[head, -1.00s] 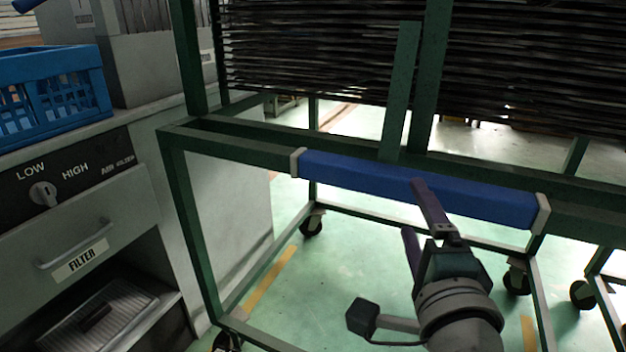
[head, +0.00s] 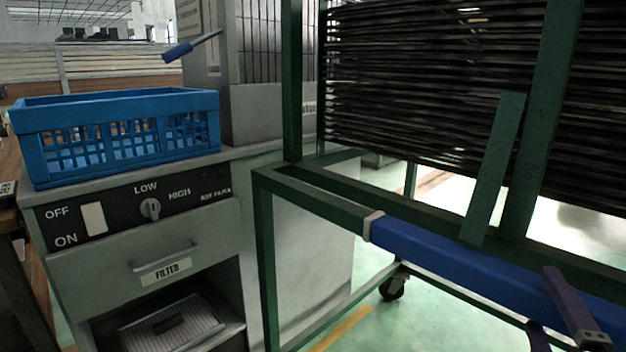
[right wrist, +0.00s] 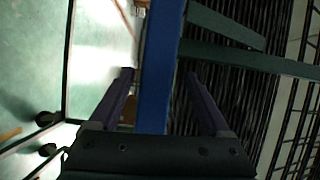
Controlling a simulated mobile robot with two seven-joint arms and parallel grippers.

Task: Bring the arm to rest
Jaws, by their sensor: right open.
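My right gripper (head: 540,298) is at the lower right edge of the head view, with only its dark purple fingers showing. Its jaws are open and hold nothing. The blue handle sleeve (head: 440,257) on the green rack frame lies close by; one finger overlaps it in the picture and the other shows below it. In the right wrist view the open right gripper (right wrist: 159,73) has the blue sleeve (right wrist: 158,60) running between its fingers as seen from the camera. I cannot tell how far the fingertips are from the sleeve. My left gripper is not in view.
The green wheeled rack (head: 265,230) holds a stack of dark trays (head: 420,90). A grey machine (head: 210,240) with a switch panel and filter drawer stands left, carrying a blue crate (head: 130,110). A blue-handled lever (head: 178,52) sticks out above. Green floor (head: 400,325) shows beneath the rack.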

